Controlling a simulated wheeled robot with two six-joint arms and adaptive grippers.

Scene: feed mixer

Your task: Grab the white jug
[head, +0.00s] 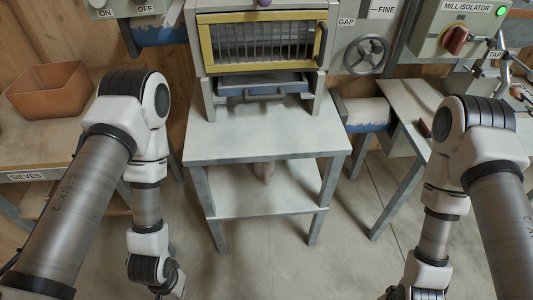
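I cannot make out a white jug anywhere in the head view. My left arm comes in from the left and bends down to the bottom edge. My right arm comes in from the right and also runs down to the bottom edge. Neither gripper's fingers show, so I cannot see what they hold.
A grey two-level table (260,134) stands ahead under a mill with a yellow-framed guard (263,15) and blue drawer (262,90). An orange-brown bin (50,91) stands on the left bench. A mill isolator box (463,28) is upper right. The floor (290,268) in front looks clear.

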